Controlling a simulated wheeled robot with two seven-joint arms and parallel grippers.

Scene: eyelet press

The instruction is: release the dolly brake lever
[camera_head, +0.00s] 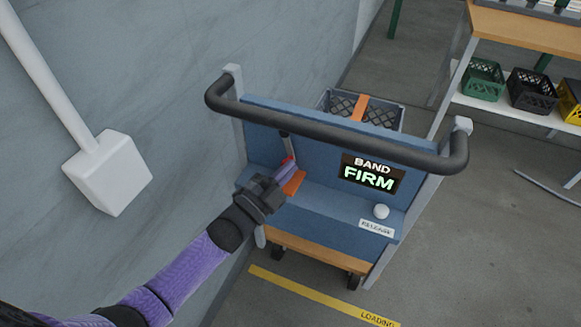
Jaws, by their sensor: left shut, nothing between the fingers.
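The dolly (325,160) has a blue upright panel and a thick black push handle (335,128). A slim upright lever (287,145) with a dark tip stands on the panel's left side; a red part shows low on it. My left gripper (287,174) comes in from the lower left and is shut, its tips close by the lever's lower end. I cannot tell whether they touch. An orange piece (295,183) lies beside the fingers, partly hidden. A white round knob (381,211) sits on the ledge above a RELEASE label (377,228). My right gripper is out of view.
A sign (372,174) on the panel reads BAND FIRM. A grey crate (385,112) with an orange band stands behind the panel. A wall with a white post (107,172) is at left. A shelf (515,110) with baskets stands at right. Floor is open at lower right.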

